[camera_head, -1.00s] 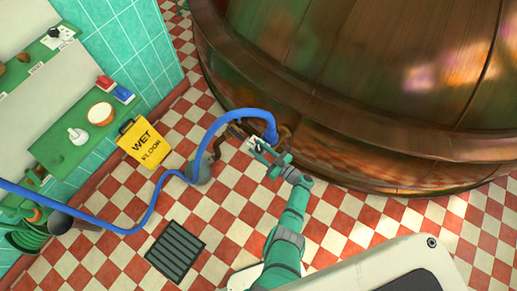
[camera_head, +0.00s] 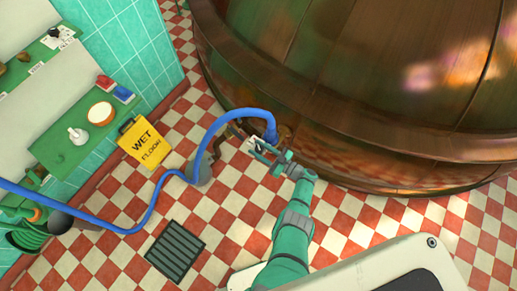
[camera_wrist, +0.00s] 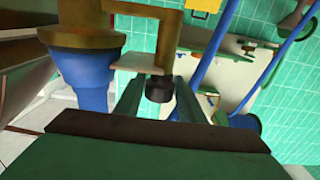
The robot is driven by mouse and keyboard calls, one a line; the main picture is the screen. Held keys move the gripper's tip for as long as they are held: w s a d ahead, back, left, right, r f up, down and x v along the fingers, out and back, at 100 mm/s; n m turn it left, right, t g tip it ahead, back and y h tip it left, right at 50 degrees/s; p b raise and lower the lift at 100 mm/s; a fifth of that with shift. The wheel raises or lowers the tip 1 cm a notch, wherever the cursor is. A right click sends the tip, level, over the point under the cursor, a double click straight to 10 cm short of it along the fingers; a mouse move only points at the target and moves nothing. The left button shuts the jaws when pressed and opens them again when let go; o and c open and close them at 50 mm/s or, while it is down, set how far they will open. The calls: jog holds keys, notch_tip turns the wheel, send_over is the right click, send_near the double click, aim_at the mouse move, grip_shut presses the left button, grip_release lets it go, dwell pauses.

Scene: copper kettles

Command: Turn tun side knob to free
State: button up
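The large copper tun (camera_head: 360,80) fills the upper right of the head view. A blue hose (camera_head: 240,112) runs to its lower side; in the wrist view the hose (camera_wrist: 82,82) hangs under a brass fitting (camera_wrist: 80,25). A dark round knob (camera_wrist: 159,90) sits at the lower end of a bent brass pipe (camera_wrist: 165,50). My gripper (camera_head: 258,150) is beside the tun's lower side. In the wrist view its two green fingers (camera_wrist: 158,98) stand apart, with the knob between their tips and gaps visible on both sides. Whether the knob is fully between the fingers is unclear.
A yellow wet floor sign (camera_head: 144,144) stands left on the checkered floor, near a green shelf (camera_head: 75,150). A dark floor grate (camera_head: 175,250) lies at lower left. The blue hose crosses the floor to the left edge. Floor between sign and tun is partly clear.

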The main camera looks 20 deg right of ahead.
jog(key=shift+o, duration=1.1)
jog(key=v, duration=1)
jog(key=shift+s+d, duration=0.25)
jog(key=shift+s, duration=0.05)
